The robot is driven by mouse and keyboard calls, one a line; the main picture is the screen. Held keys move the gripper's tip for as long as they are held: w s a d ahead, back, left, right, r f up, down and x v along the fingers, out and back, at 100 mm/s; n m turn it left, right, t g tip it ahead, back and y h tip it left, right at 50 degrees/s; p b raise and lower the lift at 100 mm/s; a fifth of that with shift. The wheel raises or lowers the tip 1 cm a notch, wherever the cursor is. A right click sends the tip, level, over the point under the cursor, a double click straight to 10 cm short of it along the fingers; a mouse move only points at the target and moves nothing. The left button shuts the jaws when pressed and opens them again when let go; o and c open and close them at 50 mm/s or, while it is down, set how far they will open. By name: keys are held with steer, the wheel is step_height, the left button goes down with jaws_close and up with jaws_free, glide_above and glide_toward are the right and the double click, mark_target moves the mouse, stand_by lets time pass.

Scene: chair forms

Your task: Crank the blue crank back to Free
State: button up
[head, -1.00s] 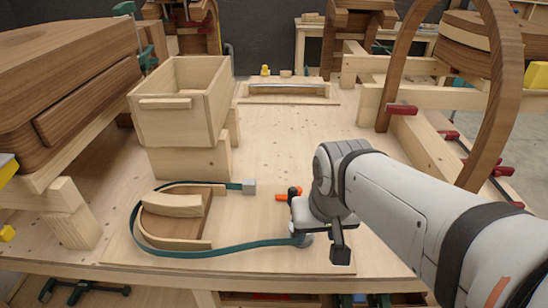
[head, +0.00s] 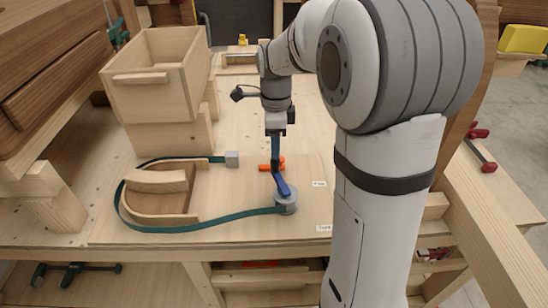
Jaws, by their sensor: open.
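The blue crank (head: 281,185) sits on a round grey hub (head: 286,205) on the board, its arm pointing away from me and slightly left. A teal strap (head: 205,224) runs from the hub around a curved wooden form (head: 162,202) to a grey block (head: 232,159). My gripper (head: 275,166) points down at the far end of the crank; its narrow fingers look dark against the crank, and whether they touch it is unclear. It is open. Two small white labels (head: 319,184) and (head: 325,228) lie right of the hub, too small to read surely.
An orange piece (head: 265,166) lies just behind the crank end. A wooden box (head: 160,80) stands on blocks at back left. Dark wooden forms stand at far left. My arm covers much of the right side. The board between strap and box is clear.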

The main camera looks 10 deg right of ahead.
mark_target(276, 161)
step_height(276, 161, down, 7)
steer(key=shift+s+r+p, duration=0.1)
steer(key=shift+p, duration=0.2)
steer(key=shift+c, duration=0.5)
jaws_close()
steer(key=shift+d, duration=0.15)
